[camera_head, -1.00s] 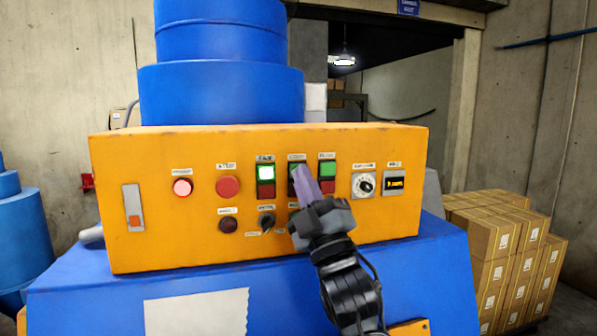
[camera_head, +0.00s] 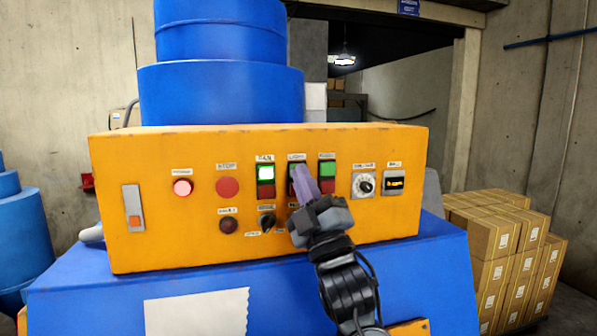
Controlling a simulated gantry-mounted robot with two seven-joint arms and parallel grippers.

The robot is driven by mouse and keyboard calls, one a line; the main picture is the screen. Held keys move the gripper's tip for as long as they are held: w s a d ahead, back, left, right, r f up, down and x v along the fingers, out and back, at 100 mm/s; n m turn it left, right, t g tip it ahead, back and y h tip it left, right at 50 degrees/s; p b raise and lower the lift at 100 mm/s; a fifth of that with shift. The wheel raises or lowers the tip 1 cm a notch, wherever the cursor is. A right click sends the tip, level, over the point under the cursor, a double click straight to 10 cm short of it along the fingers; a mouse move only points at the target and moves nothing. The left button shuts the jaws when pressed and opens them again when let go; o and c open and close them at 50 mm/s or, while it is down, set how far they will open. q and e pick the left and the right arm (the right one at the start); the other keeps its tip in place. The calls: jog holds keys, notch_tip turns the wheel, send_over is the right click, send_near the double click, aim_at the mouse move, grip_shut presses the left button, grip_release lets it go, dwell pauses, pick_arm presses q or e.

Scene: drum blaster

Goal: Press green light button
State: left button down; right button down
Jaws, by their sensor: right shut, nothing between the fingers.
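An orange control panel (camera_head: 160,240) holds three green-over-red button pairs. The left pair's green button (camera_head: 265,172) is lit bright. The middle pair, under a label that seems to read LIGHT, has a dark green button (camera_head: 292,170), mostly hidden behind my right gripper. The right pair's green button (camera_head: 327,168) is in plain view. My right gripper (camera_head: 302,172) is shut and empty, its purple fingers pointing up at the middle pair. I cannot tell whether the fingertips touch the button. My left gripper is not in view.
Stacked boxes (camera_head: 505,245) are at the right.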

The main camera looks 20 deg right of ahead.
jog(key=shift+w, duration=0.2)
jog(key=shift+s, duration=0.15)
dwell(0.5)
jog(key=shift+s+b, duration=0.35)
jog(key=shift+s, duration=0.35)
jog(key=shift+s, duration=0.15)
jog(key=s, duration=0.2)
jog(key=s+b, duration=0.1)
jog(key=s, duration=0.1)
jog(key=shift+s+a+b, duration=0.2)
jog(key=shift+s+b, duration=0.1)
jog(key=shift+s, duration=0.05)
jog(key=shift+s+y, duration=0.15)
jog(key=shift+y, duration=0.15)
dwell(0.3)
